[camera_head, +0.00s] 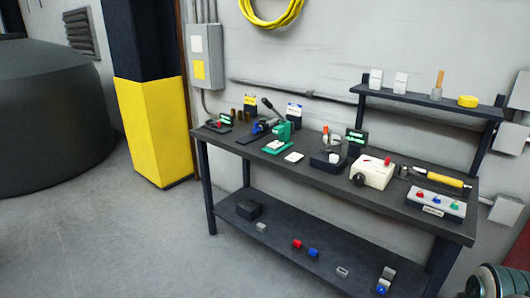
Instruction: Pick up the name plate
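A small flat white piece (294,157) lies on the dark workbench (236,143), in front of the green hand press (280,136); it may be the name plate, but I cannot tell for sure. Another pale flat piece (274,145) sits at the press's base. A small label with dark marks (433,211) is on the front of the control box (436,201) at the bench's right end. My gripper is not in view.
A cream box with a red part (372,173) and a dark fixture (328,159) stand on the bench. A yellow-handled tool (445,180) lies behind the control box. The raised shelf (420,99) is above. The lower shelf (275,235) holds small parts. Floor at left front is clear.

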